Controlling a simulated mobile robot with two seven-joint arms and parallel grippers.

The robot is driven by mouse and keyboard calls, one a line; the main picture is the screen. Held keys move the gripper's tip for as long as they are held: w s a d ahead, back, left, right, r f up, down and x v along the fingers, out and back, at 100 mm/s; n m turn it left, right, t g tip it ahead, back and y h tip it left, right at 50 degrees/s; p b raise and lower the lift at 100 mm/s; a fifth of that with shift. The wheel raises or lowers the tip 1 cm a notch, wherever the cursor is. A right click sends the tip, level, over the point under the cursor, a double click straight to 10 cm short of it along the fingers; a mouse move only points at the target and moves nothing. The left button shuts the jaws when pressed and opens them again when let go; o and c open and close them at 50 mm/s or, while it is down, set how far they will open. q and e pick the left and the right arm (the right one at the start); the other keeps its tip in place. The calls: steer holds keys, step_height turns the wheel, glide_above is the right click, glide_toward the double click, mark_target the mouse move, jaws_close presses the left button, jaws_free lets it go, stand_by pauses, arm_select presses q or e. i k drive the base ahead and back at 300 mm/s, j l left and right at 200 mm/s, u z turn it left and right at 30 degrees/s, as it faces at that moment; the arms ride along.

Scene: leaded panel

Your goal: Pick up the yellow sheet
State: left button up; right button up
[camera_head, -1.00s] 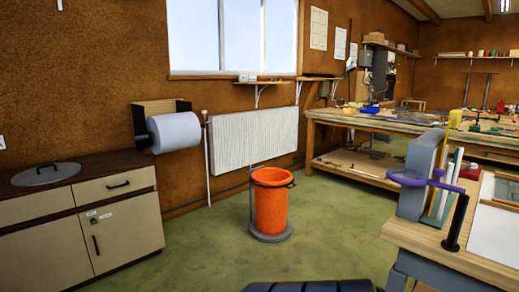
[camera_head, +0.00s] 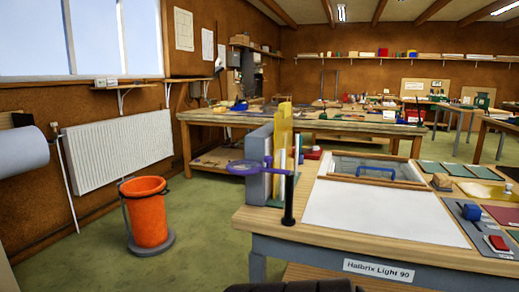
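A tall yellow sheet (camera_head: 283,135) stands upright on the near workbench, at its left end. It is beside a grey upright block (camera_head: 255,168), with narrow white and green upright pieces close on its right. A purple ring on a black stand (camera_head: 289,198) is in front and hides part of its lower end. A flat pale-yellow piece (camera_head: 488,193) lies at the right of the same bench. Neither of my grippers is in view.
The near workbench (camera_head: 350,249) has a white board (camera_head: 380,212), a framed pane with a blue handle (camera_head: 376,170) and small tools at right. An orange bin (camera_head: 148,215) stands on the green floor (camera_head: 210,235), which is clear between bin and bench.

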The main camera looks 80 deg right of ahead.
mark_target(283, 122)
steer(key=z, duration=2.9)
steer(key=i+j+z, duration=0.65)
steer(key=j, duration=0.2)
steer(key=j+z, duration=0.2)
steer(key=j, duration=0.15)
steer(key=i+j+z, duration=0.2)
steer(key=j, duration=0.15)
